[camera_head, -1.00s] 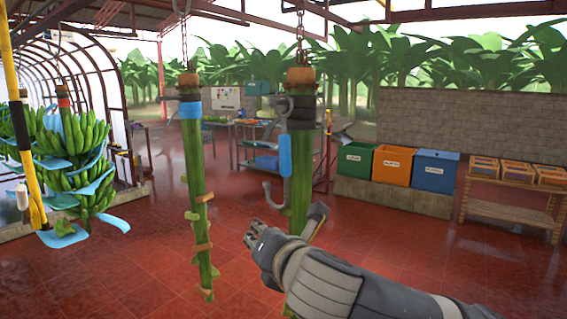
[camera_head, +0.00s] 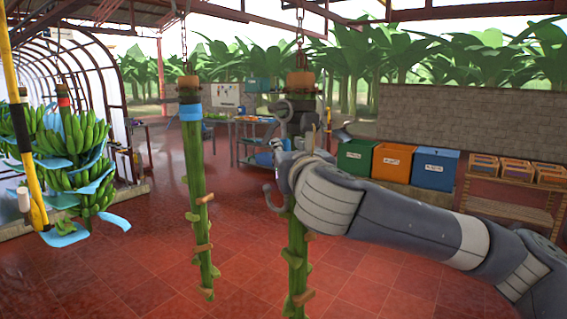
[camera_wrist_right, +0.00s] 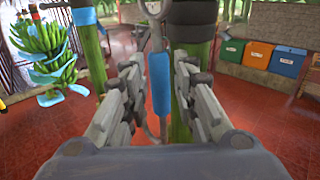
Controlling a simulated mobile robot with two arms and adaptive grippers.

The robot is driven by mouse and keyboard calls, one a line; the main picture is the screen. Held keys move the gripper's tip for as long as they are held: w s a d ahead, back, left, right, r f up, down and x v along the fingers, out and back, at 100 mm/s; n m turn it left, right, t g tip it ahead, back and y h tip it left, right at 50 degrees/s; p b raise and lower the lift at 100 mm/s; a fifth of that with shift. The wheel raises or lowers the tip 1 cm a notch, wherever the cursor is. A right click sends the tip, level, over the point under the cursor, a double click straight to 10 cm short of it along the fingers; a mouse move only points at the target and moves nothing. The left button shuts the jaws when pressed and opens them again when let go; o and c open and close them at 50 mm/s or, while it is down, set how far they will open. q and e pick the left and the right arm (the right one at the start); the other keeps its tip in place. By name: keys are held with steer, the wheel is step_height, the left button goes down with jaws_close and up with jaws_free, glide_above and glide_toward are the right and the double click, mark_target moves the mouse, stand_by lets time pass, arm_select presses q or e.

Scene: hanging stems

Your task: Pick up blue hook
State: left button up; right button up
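The blue hook (camera_head: 269,196) hangs upright against the right-hand green stem (camera_head: 297,240). Its grey metal curve shows at the bottom in the head view, while my right gripper (camera_head: 285,158) covers much of its blue handle. In the right wrist view, the blue handle (camera_wrist_right: 160,82) stands between the two fingers of my right gripper (camera_wrist_right: 159,88). The fingers are spread, with a gap on either side of the handle. My left gripper is not in view.
A second stem (camera_head: 197,190) hangs to the left. Banana bunches (camera_head: 75,150) and a yellow-black pole (camera_head: 30,165) are at far left. Green (camera_head: 355,157), orange (camera_head: 391,163) and blue (camera_head: 435,170) bins stand behind my right arm. The red floor is open.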

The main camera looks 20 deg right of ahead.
mark_target(286, 149)
steer(key=w, duration=0.1)
steer(key=w+p, duration=0.1)
steer(key=w, duration=0.1)
steer(key=w+p, duration=0.1)
steer(key=shift+w+d+f, duration=0.1)
steer(key=shift+w+d, duration=0.15)
steer(key=shift+w+f, duration=0.15)
steer(key=shift+w, duration=0.1)
steer(key=shift+s, duration=0.1)
jaws_close()
